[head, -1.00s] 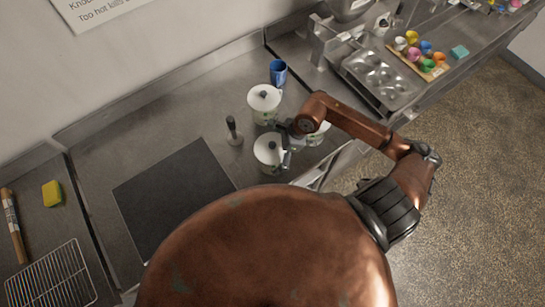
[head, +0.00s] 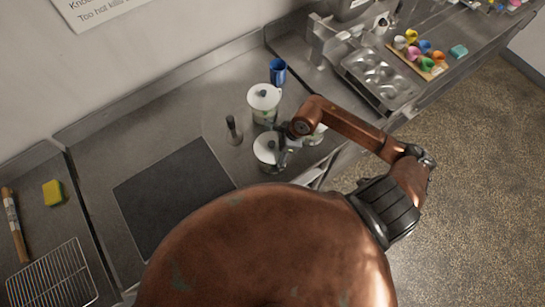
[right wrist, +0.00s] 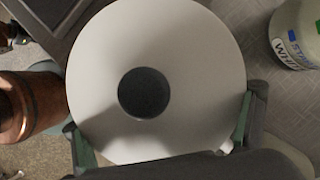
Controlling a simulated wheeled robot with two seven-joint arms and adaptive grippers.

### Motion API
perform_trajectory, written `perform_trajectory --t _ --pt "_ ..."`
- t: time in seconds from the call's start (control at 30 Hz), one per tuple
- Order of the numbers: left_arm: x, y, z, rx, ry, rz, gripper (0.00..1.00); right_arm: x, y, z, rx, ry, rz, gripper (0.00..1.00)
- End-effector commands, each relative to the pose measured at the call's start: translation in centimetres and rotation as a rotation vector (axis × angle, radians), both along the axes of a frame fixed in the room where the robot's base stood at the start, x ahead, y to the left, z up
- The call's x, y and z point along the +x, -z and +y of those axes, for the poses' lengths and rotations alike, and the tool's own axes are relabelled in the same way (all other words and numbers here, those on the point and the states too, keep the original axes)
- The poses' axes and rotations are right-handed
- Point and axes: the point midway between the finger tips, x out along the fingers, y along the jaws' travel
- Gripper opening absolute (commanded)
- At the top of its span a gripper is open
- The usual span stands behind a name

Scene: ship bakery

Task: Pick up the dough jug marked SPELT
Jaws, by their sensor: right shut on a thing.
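My right gripper (head: 279,149) is at a white-lidded jug (head: 266,151) at the counter's front. In the right wrist view, the round white lid (right wrist: 190,65) with a dark knob fills the middle, and my right gripper (right wrist: 160,130) is shut on this jug, one finger on each side. Its label is hidden, so I cannot read its marking. A second lidded jug (head: 264,97) stands behind it. A third jug (head: 317,134) is partly hidden by my right arm. A neighbouring jug (right wrist: 298,35) in the right wrist view has a partly readable label, "WHI". My left gripper is out of view.
A blue cup (head: 278,72) stands behind the jugs. A dark-handled tool (head: 234,131) stands upright to their left, near a dark mat (head: 172,190). A muffin tin (head: 381,78) and a board with coloured cups (head: 408,52) lie to the right.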

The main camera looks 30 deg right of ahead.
Motion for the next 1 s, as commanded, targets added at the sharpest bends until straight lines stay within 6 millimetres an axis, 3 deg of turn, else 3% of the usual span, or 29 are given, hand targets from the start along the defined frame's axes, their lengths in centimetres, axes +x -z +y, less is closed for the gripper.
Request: perform_trajectory --t 0.37,0.73,1.0 --pt "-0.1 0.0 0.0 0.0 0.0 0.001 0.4 0.1 -0.1 0.0 0.001 0.001 -0.003 0.35" --pt "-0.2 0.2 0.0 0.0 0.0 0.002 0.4 0.1 -0.5 -0.1 -0.001 -0.001 -0.005 0.35" --pt "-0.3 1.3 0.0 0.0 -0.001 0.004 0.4 0.2 -3.0 -0.1 -0.002 -0.002 -0.008 0.35"
